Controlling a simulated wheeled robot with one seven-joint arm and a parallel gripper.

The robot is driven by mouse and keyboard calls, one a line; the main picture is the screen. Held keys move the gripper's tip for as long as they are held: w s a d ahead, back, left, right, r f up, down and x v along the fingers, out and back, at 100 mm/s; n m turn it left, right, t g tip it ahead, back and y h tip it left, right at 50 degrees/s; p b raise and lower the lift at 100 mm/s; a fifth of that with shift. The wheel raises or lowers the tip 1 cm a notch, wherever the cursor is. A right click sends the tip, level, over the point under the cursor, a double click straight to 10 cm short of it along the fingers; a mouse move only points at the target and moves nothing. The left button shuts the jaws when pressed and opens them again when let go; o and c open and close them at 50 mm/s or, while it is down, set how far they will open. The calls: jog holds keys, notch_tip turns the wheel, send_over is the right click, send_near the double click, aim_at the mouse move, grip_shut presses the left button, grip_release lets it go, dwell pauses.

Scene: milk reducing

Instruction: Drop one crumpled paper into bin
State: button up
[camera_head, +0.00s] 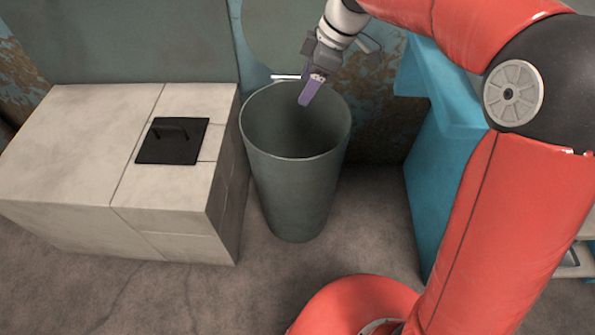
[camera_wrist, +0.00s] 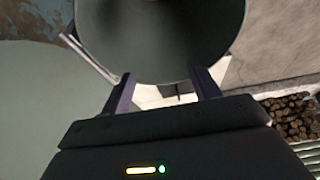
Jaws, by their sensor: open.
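The bin (camera_head: 292,185) is a tall grey-green round container on the floor, right of a pale stone block. My gripper (camera_head: 308,95) is above the bin's opening near its back rim, with its purple fingers pointing down. In the wrist view the bin (camera_wrist: 160,60) fills the upper middle, and my gripper's two fingers (camera_wrist: 163,88) stand apart with nothing between them. No crumpled paper shows in either view. The deep inside of the bin is dark, and I cannot tell what lies at its bottom.
A blue unit (camera_head: 440,140) stands right of the bin. In the wrist view, stacked logs (camera_wrist: 293,118) show at the right. The floor in front of the bin is clear.

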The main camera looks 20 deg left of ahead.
notch_tip(320, 180, up, 14)
jog(key=p, duration=0.2)
jog(key=shift+p, duration=0.35)
jog(key=shift+f, duration=0.1)
